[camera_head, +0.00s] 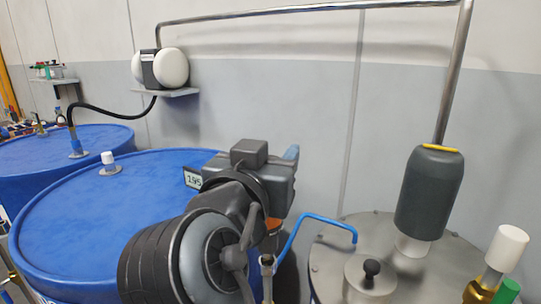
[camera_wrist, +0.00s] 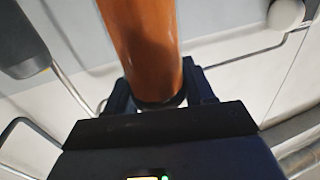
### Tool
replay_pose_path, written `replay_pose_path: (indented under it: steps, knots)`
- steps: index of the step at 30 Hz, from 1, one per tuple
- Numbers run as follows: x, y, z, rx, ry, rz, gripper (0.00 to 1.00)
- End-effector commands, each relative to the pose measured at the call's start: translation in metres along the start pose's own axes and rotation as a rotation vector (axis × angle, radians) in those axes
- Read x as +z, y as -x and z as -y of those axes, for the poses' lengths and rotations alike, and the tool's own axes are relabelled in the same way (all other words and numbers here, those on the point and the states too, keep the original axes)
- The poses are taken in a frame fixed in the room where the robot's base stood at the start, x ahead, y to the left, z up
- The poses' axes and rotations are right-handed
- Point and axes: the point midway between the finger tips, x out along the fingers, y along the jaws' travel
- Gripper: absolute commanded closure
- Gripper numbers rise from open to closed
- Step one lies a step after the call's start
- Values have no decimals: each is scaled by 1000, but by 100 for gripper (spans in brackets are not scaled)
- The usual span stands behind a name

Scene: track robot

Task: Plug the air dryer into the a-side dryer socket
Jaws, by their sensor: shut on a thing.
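My gripper (camera_wrist: 158,98) is shut on an orange-brown cylinder, which I take to be the air dryer (camera_wrist: 143,45). Its lower, dark end sits between the two dark fingers, and its far end runs out of the top of the wrist view. In the head view my arm hides most of the grip; only a small orange patch of the dryer (camera_head: 273,224) shows beside my wrist, between the blue drum and the steel lid. I cannot tell for certain which fitting is the a-side dryer socket. A small white-topped fitting (camera_head: 108,161) stands on the near blue drum (camera_head: 75,215).
A steel lid (camera_head: 330,262) at right bears a dark grey cylinder (camera_head: 430,193), a black-knobbed cap (camera_head: 370,280) and a bent blue tube (camera_head: 322,218). A steel pipe (camera_head: 300,10) runs overhead. A white-ended device (camera_head: 160,68) sits on a wall shelf. Another blue drum (camera_head: 100,135) stands behind.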

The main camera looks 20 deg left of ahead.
Motion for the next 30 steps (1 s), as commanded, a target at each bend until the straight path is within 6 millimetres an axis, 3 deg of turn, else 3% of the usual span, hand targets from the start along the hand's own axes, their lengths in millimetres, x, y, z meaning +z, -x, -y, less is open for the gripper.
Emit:
replay_pose_path:
  steps: [30]
  knots:
    - [23,0,0,0,1,0,100]
